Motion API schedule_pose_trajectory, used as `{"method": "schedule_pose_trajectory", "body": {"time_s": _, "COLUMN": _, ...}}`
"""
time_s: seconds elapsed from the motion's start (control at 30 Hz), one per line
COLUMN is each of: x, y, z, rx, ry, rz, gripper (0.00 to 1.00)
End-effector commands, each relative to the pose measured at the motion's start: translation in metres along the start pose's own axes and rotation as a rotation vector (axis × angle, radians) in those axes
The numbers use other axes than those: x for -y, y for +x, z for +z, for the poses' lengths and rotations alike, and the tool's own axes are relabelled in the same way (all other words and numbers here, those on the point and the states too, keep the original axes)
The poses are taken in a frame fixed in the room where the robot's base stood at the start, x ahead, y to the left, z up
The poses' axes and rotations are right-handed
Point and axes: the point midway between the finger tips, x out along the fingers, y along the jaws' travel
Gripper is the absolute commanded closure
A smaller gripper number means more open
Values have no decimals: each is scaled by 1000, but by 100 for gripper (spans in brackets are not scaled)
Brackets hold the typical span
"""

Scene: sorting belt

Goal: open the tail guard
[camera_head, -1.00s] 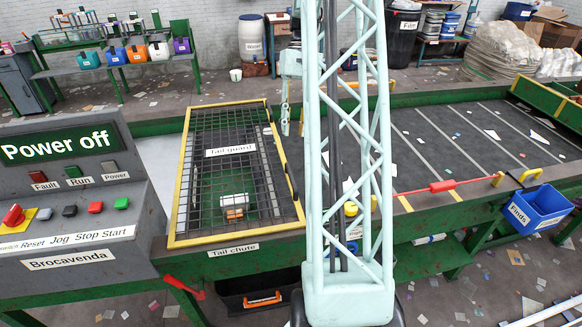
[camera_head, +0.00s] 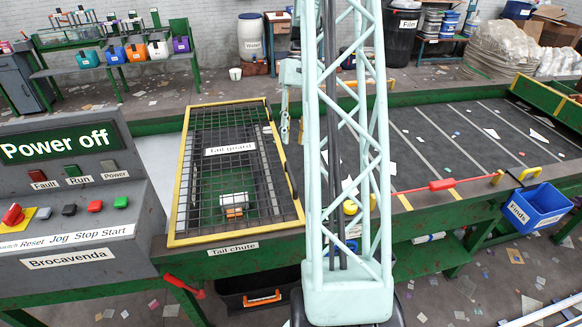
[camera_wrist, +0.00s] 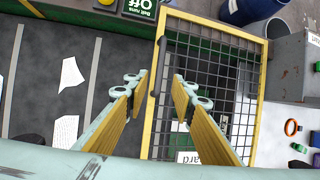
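The tail guard (camera_head: 183,180) is a yellow-framed black mesh panel with a white label, lying closed over the tail chute (camera_head: 232,248). Its dark handle (camera_head: 291,185) is on the right edge. In the wrist view the guard's yellow frame (camera_wrist: 222,27) and mesh fill the right half, and the dark handle (camera_wrist: 158,66) shows between my fingers. My gripper (camera_wrist: 158,85) is open, with yellow-padded fingers on either side of the guard's edge; contact cannot be told. In the head view my gripper (camera_head: 285,130) is by the guard's far right corner, partly hidden by my column.
The control panel (camera_head: 70,200) reading "Power off" stands left of the guard. The belt (camera_head: 450,140), with scattered scraps, runs right. A red bar (camera_head: 442,185) and a blue Finds bin (camera_head: 540,207) are at its front edge. A white and orange item (camera_head: 234,205) shows beneath the mesh.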

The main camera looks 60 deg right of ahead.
Motion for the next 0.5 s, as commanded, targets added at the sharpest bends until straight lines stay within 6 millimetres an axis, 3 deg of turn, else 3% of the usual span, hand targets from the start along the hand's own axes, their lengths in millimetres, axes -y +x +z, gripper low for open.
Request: {"method": "schedule_pose_trajectory", "body": {"time_s": 0.5, "x": 0, "y": 70, "z": 0, "rx": 3, "ry": 0, "rz": 0, "gripper": 76}}
